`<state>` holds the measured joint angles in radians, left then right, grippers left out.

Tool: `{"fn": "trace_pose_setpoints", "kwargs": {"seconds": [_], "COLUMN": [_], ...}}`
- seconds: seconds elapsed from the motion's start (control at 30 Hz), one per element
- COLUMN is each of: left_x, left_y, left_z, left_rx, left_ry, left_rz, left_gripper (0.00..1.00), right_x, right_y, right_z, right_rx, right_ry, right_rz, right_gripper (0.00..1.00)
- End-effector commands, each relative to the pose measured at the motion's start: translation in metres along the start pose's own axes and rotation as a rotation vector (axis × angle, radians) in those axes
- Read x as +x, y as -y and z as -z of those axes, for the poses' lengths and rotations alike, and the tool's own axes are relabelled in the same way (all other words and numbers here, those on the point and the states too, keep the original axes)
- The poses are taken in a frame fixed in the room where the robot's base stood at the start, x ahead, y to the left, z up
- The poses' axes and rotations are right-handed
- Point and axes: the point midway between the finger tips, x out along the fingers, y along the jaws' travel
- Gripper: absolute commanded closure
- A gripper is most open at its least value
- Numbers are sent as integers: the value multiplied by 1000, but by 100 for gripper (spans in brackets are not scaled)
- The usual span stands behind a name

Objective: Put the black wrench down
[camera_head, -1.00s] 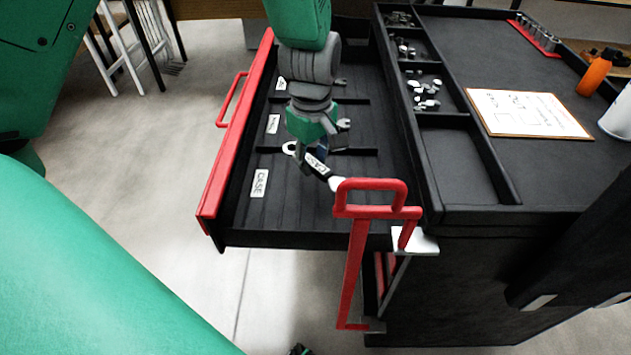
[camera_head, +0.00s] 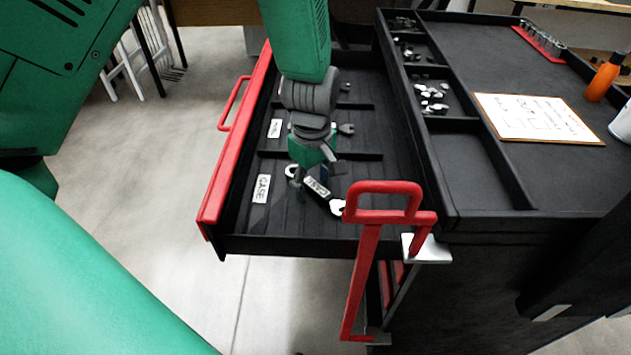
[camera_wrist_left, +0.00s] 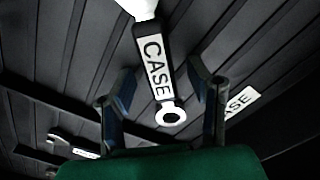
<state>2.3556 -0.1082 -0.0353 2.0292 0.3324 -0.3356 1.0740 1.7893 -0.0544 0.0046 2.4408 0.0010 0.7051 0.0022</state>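The black wrench (camera_head: 318,188) has silver ends and a white CASE label. It lies slantwise in the nearest compartment of the open drawer (camera_head: 290,238), to the right of the drawer's own CASE label (camera_head: 262,188). My left gripper (camera_head: 312,168) is low over it, pointing down. In the left wrist view the fingers (camera_wrist_left: 163,92) stand apart on either side of the wrench (camera_wrist_left: 153,65), with gaps between. Its ring end faces my gripper. Whether it lies fully flat is hard to tell. My right gripper is out of view.
Another wrench (camera_head: 346,129) shows in the middle compartment, partly behind my gripper. Low dividers split the drawer. A red handle (camera_head: 385,187) stands at the drawer's near right corner. The worktop to the right holds small parts, a whiteboard (camera_head: 535,117) and an orange bottle (camera_head: 603,77).

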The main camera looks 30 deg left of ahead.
Motion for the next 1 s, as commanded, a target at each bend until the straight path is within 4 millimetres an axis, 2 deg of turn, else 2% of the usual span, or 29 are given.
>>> {"fn": "trace_pose_setpoints", "kwargs": {"seconds": [0.27, 0.37, 0.73, 0.9, 1.0], "left_x": [-2, -15, -94, -116, -121], "left_y": [-1, -1, -2, -1, -1], "left_z": [0, 0, 0, 0, -1], "left_rx": [1, 1, 2, 1, 1], "left_ry": [-3, -3, -5, -4, -3], "left_rz": [-2, -2, -4, -2, 0], "left_gripper": [56, 56, 56, 56, 56], "right_x": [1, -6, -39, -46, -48], "right_y": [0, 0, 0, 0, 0], "right_z": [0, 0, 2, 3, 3], "right_rx": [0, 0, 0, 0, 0], "right_ry": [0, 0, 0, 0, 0], "right_rz": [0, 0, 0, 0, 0], "right_gripper": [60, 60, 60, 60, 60]}}
